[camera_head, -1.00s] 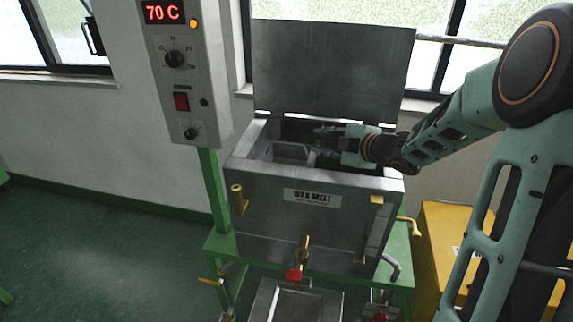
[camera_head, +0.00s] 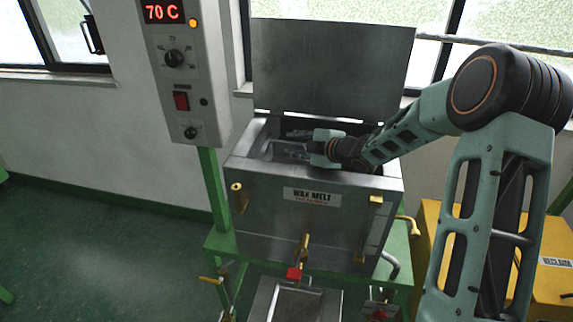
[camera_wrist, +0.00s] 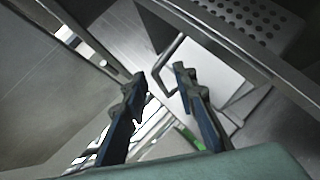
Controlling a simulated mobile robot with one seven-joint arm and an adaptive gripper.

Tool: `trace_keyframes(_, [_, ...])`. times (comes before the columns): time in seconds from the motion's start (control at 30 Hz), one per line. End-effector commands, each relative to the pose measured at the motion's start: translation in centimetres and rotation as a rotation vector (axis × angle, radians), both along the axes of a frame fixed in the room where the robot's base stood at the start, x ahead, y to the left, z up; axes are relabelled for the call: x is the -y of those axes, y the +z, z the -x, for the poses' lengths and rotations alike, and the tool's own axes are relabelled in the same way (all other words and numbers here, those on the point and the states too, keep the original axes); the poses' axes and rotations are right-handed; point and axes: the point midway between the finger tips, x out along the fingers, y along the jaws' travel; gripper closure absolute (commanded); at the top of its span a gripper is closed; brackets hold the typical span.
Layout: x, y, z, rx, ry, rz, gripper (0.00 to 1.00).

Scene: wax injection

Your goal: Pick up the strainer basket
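The strainer basket (camera_wrist: 245,18) shows in the wrist view as a grey panel with rows of holes at the upper right. A bent dark rod (camera_wrist: 168,66), which looks like its handle, runs between my fingertips in the picture; I cannot tell how far beyond them it is. My gripper (camera_wrist: 160,82) is open, its two fingers apart with nothing clamped between them. In the head view, my gripper (camera_head: 300,142) reaches into the open wax melt tank (camera_head: 265,192) from the right. The basket is mostly hidden there by the gripper and tank walls.
The tank's raised lid (camera_head: 332,68) stands upright behind the opening. A control box (camera_head: 188,75) reading 70 C stands at the left. A yellow box (camera_head: 548,268) is at the lower right. The tank's metal rim surrounds my gripper closely.

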Motion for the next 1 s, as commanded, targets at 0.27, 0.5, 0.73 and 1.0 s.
trace_keyframes(0.27, [-0.51, -0.38, -0.62, 0.0, 0.0, 0.002, 0.74])
trace_keyframes(0.5, [-0.49, -0.36, -0.61, 0.0, 0.0, 0.001, 0.92])
trace_keyframes(0.73, [-0.48, -0.37, -0.6, 0.0, 0.0, 0.001, 1.0])
trace_keyframes(1.0, [-0.5, -0.26, -0.63, 0.001, 0.0, 0.0, 1.0])
